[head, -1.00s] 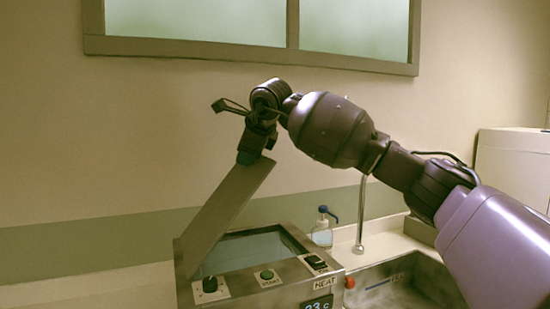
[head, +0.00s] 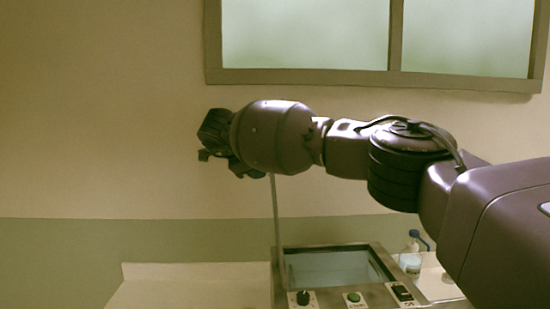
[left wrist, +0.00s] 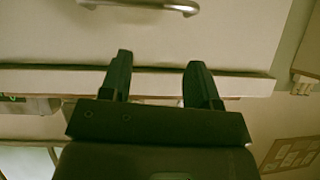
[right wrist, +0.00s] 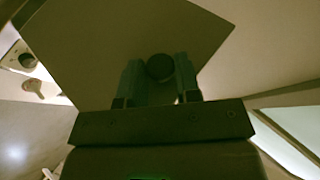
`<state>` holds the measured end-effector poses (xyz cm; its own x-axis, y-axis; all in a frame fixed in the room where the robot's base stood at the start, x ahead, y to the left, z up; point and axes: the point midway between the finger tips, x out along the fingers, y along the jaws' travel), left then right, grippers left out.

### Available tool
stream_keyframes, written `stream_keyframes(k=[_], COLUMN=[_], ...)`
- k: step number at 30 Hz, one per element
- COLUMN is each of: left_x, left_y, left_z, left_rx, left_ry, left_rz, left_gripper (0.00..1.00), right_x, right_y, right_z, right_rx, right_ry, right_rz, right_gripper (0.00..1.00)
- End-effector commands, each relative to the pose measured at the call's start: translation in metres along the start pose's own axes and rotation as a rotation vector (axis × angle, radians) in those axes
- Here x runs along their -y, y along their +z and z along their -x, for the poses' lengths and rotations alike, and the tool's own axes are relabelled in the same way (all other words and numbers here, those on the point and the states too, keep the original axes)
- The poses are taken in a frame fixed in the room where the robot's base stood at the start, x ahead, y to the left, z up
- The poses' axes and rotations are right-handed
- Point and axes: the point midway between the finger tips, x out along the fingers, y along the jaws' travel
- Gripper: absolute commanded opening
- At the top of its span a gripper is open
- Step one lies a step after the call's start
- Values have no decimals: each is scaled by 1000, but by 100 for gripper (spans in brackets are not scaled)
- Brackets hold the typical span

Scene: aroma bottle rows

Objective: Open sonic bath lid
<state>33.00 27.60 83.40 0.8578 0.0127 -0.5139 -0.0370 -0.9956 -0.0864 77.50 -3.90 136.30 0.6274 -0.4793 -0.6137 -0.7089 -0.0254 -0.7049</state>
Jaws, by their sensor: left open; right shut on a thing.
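The sonic bath (head: 376,297) stands on the counter with its basin uncovered. Its lid (head: 276,225) is raised and looks like a thin, nearly vertical strip at the basin's left side. My right arm comes in from the right above the bath, and its wrist hides the lid's top end and the fingertips. In the right wrist view the lid is a broad dark plate (right wrist: 130,35), with a round dark knob (right wrist: 160,67) between the fingers of my right gripper (right wrist: 159,85), which is shut on it. My left gripper (left wrist: 160,82) is open and empty, away from the bath.
A small bottle with a blue top (head: 411,258) stands right of the bath. Bare counter (head: 190,285) lies to the left. In the left wrist view a pale cabinet front with a metal handle (left wrist: 150,5) faces the open fingers.

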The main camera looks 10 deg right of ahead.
Motion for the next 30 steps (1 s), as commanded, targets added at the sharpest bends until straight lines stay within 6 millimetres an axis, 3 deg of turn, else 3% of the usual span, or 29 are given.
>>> stream_keyframes(k=[9, 24, 25, 29, 30], left_x=[1, 1, 1, 1, 1], left_y=[-8, -1, -1, -1, -1], left_z=[4, 7, 7, 7, 7], left_rx=[-2, 11, 11, 11, 10], left_ry=[0, -2, -2, -2, -2], left_rz=[0, 2, 2, 2, 2], left_gripper=[56, 56, 56, 56, 56], right_x=[-2, -4, -4, -4, -4], right_y=[19, 22, 22, 22, 22], right_z=[5, 4, 4, 4, 4], right_rx=[-62, -70, -70, -70, -71], right_ry=[-27, -29, -29, -28, -28], right_rz=[56, 67, 67, 67, 67], right_gripper=[0, 0, 34, 54, 54])
